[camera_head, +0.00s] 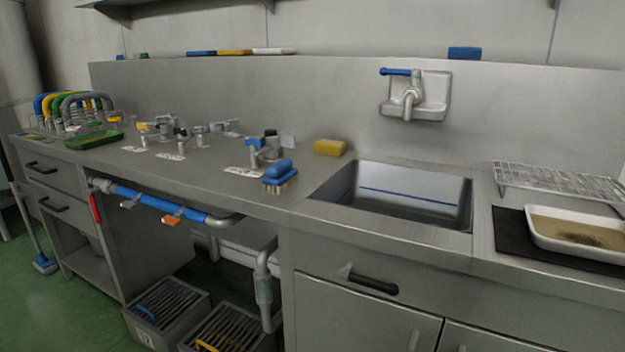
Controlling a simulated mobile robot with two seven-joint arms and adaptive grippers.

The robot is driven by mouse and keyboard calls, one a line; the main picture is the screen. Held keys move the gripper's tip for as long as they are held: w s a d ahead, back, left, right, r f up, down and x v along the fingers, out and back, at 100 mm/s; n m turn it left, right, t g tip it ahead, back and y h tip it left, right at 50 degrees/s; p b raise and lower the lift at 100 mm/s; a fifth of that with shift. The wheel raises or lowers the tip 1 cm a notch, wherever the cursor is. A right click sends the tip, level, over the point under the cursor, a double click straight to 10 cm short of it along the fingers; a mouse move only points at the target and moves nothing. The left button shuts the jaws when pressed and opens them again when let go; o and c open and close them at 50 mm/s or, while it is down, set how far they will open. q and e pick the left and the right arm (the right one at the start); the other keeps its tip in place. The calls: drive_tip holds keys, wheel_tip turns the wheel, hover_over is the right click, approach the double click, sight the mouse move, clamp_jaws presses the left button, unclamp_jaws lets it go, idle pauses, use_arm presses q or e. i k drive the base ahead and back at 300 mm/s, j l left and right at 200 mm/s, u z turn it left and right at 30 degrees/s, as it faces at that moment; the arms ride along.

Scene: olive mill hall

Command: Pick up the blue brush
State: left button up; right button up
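A blue brush (280,177) with tan bristles stands bristles down on the steel counter (312,177), close to its front edge and left of the sink. Its rounded blue handle is on top. Neither of my grippers shows in the head view.
A yellow sponge (330,147) lies behind the brush, near the sink (400,195). Metal fittings (262,148) with a label stand just behind and left of it. A white tray (577,234) and a wire rack (556,181) are at the right. Crates (165,311) stand below.

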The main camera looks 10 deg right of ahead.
sight(281, 174)
drive_tip(key=z, duration=1.35)
drive_tip(key=j+z, duration=0.2)
drive_tip(key=z, duration=0.15)
drive_tip(key=j+z, duration=0.25)
drive_tip(key=z, duration=0.15)
drive_tip(key=j+z, duration=0.2)
drive_tip(key=z, duration=0.15)
drive_tip(key=k+j+z, duration=0.15)
drive_tip(key=j, duration=0.2)
drive_tip(key=k+j+z, duration=0.15)
drive_tip(key=j, duration=0.15)
drive_tip(key=k+j+z, duration=0.15)
drive_tip(key=j, duration=0.2)
drive_tip(key=k+j, duration=0.3)
drive_tip(key=j, duration=0.2)
drive_tip(key=k+j+z, duration=0.1)
drive_tip(key=k+j, duration=0.2)
drive_tip(key=j, duration=0.15)
